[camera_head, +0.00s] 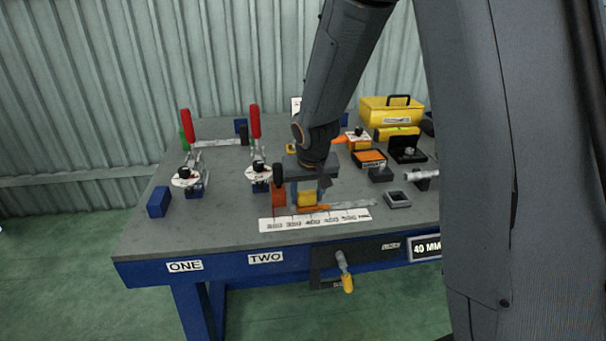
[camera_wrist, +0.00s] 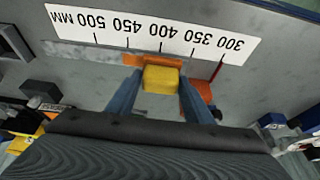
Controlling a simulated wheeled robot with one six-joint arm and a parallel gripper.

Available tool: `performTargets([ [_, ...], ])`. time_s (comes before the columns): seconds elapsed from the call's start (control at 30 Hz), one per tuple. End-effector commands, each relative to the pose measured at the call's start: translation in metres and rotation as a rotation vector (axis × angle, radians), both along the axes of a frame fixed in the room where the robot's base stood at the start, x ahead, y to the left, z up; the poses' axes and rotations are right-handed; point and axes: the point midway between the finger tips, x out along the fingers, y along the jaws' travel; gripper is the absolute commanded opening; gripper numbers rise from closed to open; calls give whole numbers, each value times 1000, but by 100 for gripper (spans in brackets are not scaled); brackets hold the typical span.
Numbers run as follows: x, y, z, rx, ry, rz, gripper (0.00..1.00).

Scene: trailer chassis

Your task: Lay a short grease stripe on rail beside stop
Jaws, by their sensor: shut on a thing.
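My gripper (camera_head: 307,186) is low over the front middle of the bench. In the wrist view its two blue fingers (camera_wrist: 160,84) are shut on a yellow block (camera_wrist: 161,78), which also shows in the head view (camera_head: 307,199). An orange stripe (camera_wrist: 134,60) lies along the grey rail (camera_wrist: 80,51) at the block's lower end and runs out past one side. It also shows in the head view (camera_head: 321,208). An orange upright block (camera_head: 279,198), apparently the stop, stands just left of the yellow block. I cannot tell whether the yellow block touches the rail.
A white millimetre scale (camera_head: 315,220) lies along the bench front. Two red-handled clamps (camera_head: 255,122) stand to the left. An orange-filled tray (camera_head: 369,157), a small grey open box (camera_head: 397,199) and a yellow toolbox (camera_head: 391,110) are to the right.

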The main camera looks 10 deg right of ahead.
Motion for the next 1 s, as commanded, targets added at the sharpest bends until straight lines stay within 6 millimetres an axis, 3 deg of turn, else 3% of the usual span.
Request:
performTargets([
  [0.03, 1, 0, 19, 3, -9, -1, 26],
  [0.6, 1, 0, 68, 2, -7, 1, 26],
  [1.0, 2, 0, 74, 3, -6, 0, 26],
])
